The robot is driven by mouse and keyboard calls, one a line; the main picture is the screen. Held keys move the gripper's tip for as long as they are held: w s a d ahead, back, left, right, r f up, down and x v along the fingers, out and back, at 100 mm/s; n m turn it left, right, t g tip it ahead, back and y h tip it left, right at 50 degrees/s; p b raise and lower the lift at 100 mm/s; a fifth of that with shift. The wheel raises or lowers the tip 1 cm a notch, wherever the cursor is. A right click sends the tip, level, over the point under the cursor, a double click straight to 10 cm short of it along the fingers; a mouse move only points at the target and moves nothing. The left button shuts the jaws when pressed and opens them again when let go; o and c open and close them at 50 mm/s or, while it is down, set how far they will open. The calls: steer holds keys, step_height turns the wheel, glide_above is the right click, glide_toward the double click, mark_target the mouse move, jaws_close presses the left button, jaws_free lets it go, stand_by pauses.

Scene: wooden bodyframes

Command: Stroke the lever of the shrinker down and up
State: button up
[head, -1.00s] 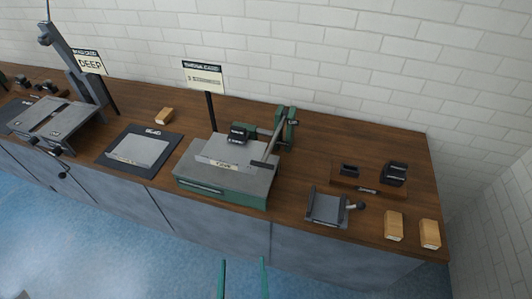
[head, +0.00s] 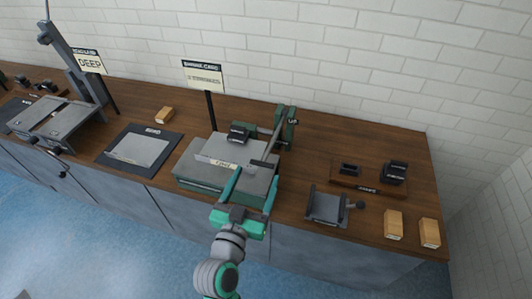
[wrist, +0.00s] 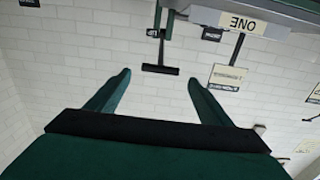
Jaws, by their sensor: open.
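The shrinker (head: 205,182) is a green machine with a grey top, a metal sheet lying on it. Its lever (head: 272,147) slants from the green post (head: 287,124) marked UP down to a dark crossbar (head: 263,164). In the wrist view, the crossbar (wrist: 160,69) shows just beyond and between my fingertips, apart from them. My gripper (head: 255,174) is open and empty at the front of the machine, fingers pointing toward the lever. The wrist view is turned over, with the label ONE (wrist: 243,22) upside down.
A small dark stand with a knob (head: 328,207), two wooden blocks (head: 393,225) and a wooden holder with black pieces (head: 360,187) are on the right of the bench. A sign (head: 204,75) stands behind the machine. A dark mat (head: 115,158) lies left.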

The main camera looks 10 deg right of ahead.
mark_target(264, 158)
steer(key=x, duration=1)
steer(key=shift+w, duration=0.2)
steer(key=shift+c, duration=0.2)
